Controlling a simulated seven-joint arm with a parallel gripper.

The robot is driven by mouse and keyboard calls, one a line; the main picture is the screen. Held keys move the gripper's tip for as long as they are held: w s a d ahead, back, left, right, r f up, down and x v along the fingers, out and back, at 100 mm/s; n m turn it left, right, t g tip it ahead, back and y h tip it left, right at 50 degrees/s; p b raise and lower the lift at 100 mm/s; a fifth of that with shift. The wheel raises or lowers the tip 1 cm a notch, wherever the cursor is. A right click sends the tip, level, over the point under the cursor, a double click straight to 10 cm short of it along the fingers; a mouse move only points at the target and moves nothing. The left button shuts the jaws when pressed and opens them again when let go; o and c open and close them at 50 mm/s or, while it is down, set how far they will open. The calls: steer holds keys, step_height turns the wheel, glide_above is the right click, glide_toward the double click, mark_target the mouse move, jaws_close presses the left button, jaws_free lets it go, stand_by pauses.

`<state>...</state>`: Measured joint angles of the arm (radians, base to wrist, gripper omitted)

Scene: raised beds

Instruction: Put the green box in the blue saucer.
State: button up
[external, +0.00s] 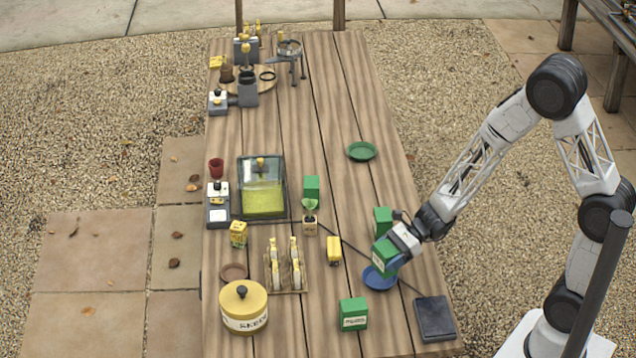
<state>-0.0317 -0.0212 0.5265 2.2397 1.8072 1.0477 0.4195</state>
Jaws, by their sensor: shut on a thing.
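My gripper (396,252) is shut on a green box (384,256) and holds it tilted over the blue saucer (380,281). The box hides the far part of the saucer. I cannot tell whether the box touches the saucer. Other green boxes stand on the wooden table: one behind the gripper (382,219), one near the middle (312,187), and one with a white label at the front (353,315).
A dark flat pad (435,318) lies right of the saucer. A small yellow box (334,250) and a potted seedling (310,221) stand to the left. A green saucer (361,151) lies farther back, with bare planks around it. A yellow canister (243,308) stands front left.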

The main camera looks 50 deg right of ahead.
mark_target(376, 267)
steer(key=shift+w+a, duration=0.15)
steer(key=shift+w, duration=0.45)
steer(key=shift+f, duration=0.1)
steer(key=shift+f, duration=1.7)
steer(key=shift+f, duration=0.3)
steer(key=o, duration=1)
steer(key=shift+r, duration=0.15)
steer(key=shift+r, duration=0.2)
steer(key=shift+v, duration=5.95)
